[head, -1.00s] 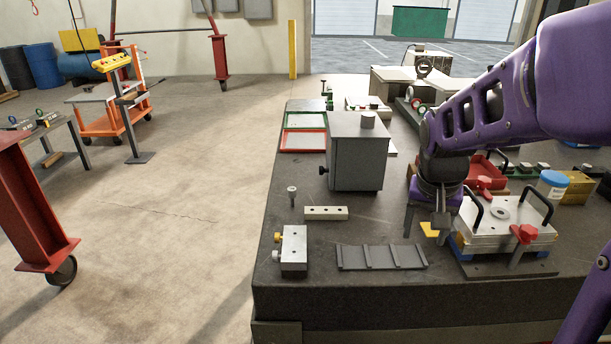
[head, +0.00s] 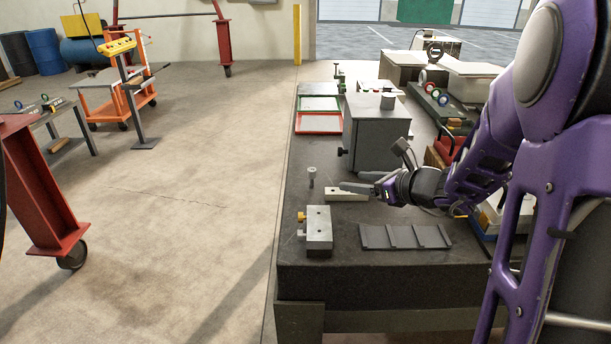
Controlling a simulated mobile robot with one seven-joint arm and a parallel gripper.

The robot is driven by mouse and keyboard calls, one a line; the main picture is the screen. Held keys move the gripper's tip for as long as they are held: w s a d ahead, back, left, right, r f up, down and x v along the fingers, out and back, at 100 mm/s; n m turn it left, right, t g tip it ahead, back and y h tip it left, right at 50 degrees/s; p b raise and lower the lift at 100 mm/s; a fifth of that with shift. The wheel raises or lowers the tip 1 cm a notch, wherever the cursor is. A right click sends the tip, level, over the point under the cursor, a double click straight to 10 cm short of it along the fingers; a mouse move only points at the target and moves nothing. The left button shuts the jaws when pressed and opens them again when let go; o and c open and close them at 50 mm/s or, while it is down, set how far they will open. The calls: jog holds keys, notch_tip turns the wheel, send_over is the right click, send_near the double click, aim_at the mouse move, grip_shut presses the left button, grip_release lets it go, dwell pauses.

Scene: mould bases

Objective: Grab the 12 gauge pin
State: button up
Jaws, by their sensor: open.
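A small grey metal pin (head: 311,177) with a wider round head stands upright on the dark table, near its left edge. No size marking is readable on it. My gripper (head: 352,182) is open and points left, with its fingers to the right of the pin and apart from it. The fingers appear over or behind a pale bar with holes (head: 338,195) and hide part of it. I cannot tell their exact height above the table. Nothing shows between the fingers.
A grey metal block with a yellow knob (head: 318,231) and a dark slotted rack (head: 406,236) lie in front. A tall grey box (head: 373,137) stands close behind my gripper. Green and red trays (head: 319,122) lie farther back. Table around the pin is clear.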

aim_at(315, 174)
jog(key=shift+m, duration=0.3)
jog(key=x, duration=1.2)
jog(key=shift+w+d+r+b, duration=0.2)
jog(key=shift+w+r+b, duration=0.05)
jog(key=shift+b, duration=0.15)
jog(key=shift+a+x, duration=0.25)
jog(key=shift+x, duration=2.5)
jog(key=shift+s+r, duration=0.1)
jog(key=shift+r, duration=0.05)
grip_shut()
